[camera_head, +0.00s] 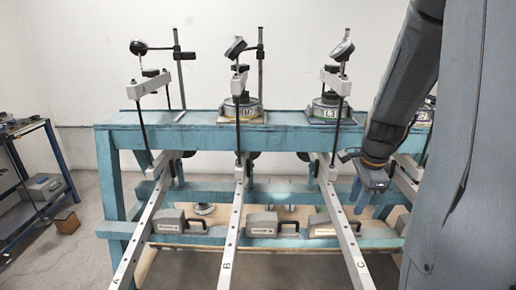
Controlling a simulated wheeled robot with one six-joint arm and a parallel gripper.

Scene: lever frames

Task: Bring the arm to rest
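My arm comes down from the top right of the head view. My gripper (370,188) is at its lower end, pointing down, in front of the blue bench (190,130) and just right of lever bar C (343,228). Its fingertips are small and blend with the blue frame behind, so I cannot tell whether they are apart. I see nothing clearly held in it. I cannot tell whether it touches the bench or a bar.
Lever bar A (140,232) and lever bar B (232,225) also jut toward me. Dial instruments on stands (243,108) line the bench top. Grey cases (262,223) sit on the lower shelf. A side table (30,170) and a brown box (67,222) are at left.

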